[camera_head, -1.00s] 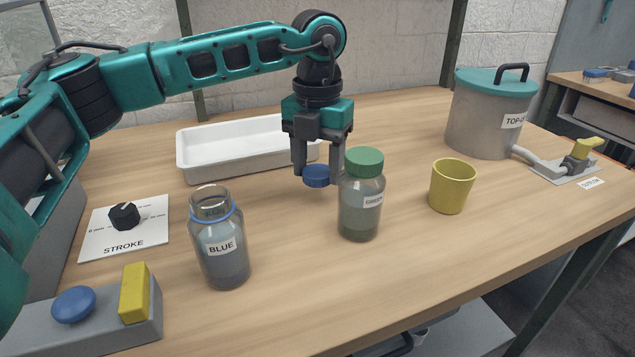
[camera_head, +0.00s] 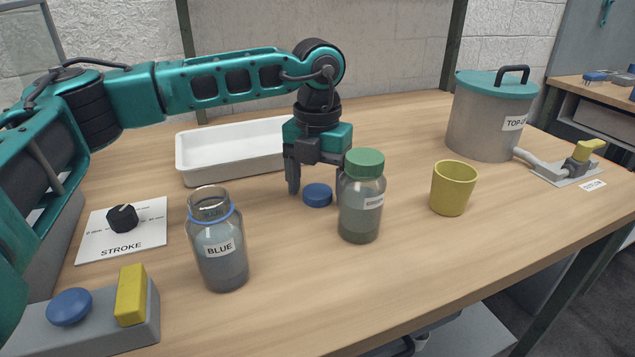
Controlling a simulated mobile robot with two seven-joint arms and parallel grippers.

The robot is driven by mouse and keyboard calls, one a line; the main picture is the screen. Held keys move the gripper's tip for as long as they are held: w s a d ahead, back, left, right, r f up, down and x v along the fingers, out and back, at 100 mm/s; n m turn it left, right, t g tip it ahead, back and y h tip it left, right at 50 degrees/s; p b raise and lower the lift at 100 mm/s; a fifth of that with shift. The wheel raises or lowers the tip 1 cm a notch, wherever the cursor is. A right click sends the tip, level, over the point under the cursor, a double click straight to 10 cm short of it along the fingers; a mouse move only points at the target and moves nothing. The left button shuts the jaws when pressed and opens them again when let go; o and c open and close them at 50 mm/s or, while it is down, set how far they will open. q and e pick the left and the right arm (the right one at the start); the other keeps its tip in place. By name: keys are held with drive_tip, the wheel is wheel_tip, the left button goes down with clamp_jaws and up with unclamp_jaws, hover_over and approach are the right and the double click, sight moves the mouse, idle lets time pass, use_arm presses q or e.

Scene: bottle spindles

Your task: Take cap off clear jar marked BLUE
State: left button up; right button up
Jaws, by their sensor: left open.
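The clear jar marked BLUE (camera_head: 219,252) stands upright at the front left of the table with its mouth open and no cap on it. A blue ring circles its neck. The blue cap (camera_head: 317,195) lies on the table behind and to the right of the jar. My left gripper (camera_head: 316,190) is open above and around the cap, its fingers apart from it; the right finger is partly hidden behind the green-capped jar. My right gripper is not in view.
The green-capped jar (camera_head: 361,205) stands close in front of my left gripper. A yellow cup (camera_head: 452,188) is to the right, a white tray (camera_head: 225,160) behind. A STROKE dial plate (camera_head: 120,230) and button box (camera_head: 95,320) are at left. A lidded pot (camera_head: 487,125) stands back right.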

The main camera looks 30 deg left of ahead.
sight(318, 191)
use_arm(q)
wheel_tip(318, 191, up, 12)
drive_tip(key=p, duration=0.2)
drive_tip(key=shift+r, duration=0.2)
